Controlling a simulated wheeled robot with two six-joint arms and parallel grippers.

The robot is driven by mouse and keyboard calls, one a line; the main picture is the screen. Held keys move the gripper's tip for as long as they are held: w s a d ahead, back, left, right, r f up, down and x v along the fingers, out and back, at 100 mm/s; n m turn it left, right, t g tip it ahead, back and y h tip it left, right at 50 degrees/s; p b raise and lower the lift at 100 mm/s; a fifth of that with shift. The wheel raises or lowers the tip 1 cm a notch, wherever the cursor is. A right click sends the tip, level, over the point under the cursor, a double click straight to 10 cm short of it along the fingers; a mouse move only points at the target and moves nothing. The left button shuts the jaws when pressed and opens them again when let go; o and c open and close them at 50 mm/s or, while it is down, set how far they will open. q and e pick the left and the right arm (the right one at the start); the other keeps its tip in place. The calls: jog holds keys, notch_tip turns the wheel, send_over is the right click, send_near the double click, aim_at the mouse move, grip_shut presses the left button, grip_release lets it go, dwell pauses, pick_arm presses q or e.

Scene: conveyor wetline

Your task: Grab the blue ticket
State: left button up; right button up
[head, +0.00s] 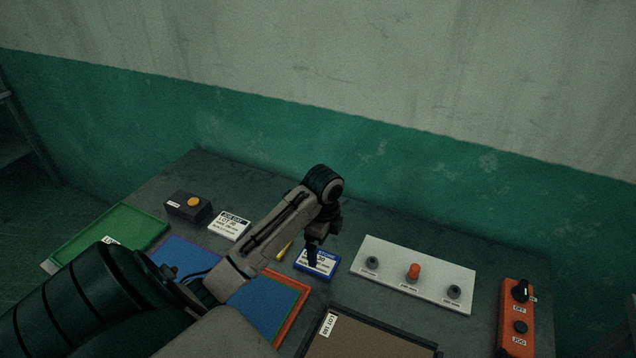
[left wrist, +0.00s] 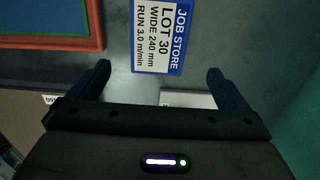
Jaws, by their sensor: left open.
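The blue ticket (head: 326,266), a white card with a blue border, lies on the grey table in the middle of the head view, partly covered by my left gripper (head: 314,252). In the left wrist view the ticket (left wrist: 158,36) reads JOB STORE, LOT 30, WIDE 240 mm, RUN 3.0 m/min. My left gripper (left wrist: 158,74) is open and empty there, its two fingers spread to either side below the ticket's near end. The ticket is not between the fingers, and I cannot tell the height gap. My right gripper is not in view.
A yellow pen-like object (head: 284,251) lies close by. A white knob panel (head: 412,275) and an orange control box (head: 517,318) stand right. Green (head: 110,230) and orange-rimmed trays (head: 291,312) lie left.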

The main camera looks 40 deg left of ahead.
aim_at(320, 260)
pick_arm(q)
jog(key=shift+f, duration=1)
jog(key=f, duration=0.1)
jog(key=f+p, duration=0.2)
jog(key=f, duration=0.1)
jog(key=shift+s+a+f, duration=0.1)
jog(key=shift+s+a, duration=0.25)
jog(key=shift+w+f, duration=0.1)
jog(key=shift+f, duration=0.2)
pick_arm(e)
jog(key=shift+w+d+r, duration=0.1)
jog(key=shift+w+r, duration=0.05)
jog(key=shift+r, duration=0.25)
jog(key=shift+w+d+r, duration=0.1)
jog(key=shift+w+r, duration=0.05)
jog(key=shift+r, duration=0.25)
pick_arm(q)
jog(key=c, duration=1.1)
